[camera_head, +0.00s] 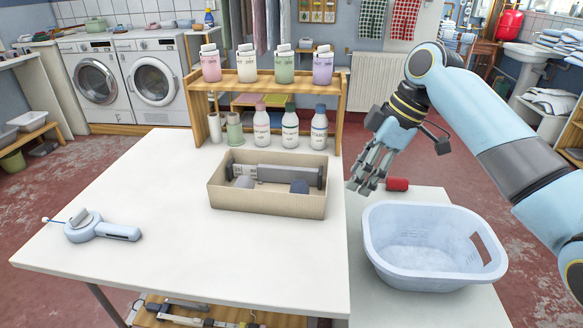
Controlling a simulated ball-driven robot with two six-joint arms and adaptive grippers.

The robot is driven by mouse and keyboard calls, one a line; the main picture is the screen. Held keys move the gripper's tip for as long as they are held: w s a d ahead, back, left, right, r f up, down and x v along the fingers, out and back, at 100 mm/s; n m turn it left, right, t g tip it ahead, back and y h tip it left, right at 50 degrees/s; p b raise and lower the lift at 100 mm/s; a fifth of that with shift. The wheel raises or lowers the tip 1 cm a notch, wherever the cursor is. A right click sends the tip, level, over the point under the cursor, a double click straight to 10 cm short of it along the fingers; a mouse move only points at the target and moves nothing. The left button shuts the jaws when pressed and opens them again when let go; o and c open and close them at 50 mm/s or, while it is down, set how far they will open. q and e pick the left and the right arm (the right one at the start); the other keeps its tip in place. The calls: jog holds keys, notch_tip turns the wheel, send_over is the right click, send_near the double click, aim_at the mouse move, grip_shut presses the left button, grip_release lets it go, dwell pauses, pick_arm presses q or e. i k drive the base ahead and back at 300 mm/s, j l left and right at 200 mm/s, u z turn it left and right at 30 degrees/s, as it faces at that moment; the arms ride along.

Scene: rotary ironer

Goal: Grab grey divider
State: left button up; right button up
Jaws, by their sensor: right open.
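A long grey divider (280,173) lies across the inside of a light wooden box (268,203) on the white table. Darker pieces sit at its two ends. Two small rounded grey items, a lighter one (244,182) and a darker one (299,187), lie in front of it in the box. The box's front wall hides their lower parts. My right gripper (361,184) is open, pointing down to the right of the box, apart from it. Its fingers are near a red object (397,184). My left gripper is not in view.
A wooden shelf (262,89) with several bottles stands behind the box. A pale blue basket (432,247) is at the right on a lower white surface. A light blue handled device (99,228) lies at the table's left; the table between is clear.

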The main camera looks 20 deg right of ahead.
aim_at(268, 173)
jog(key=i, duration=0.95)
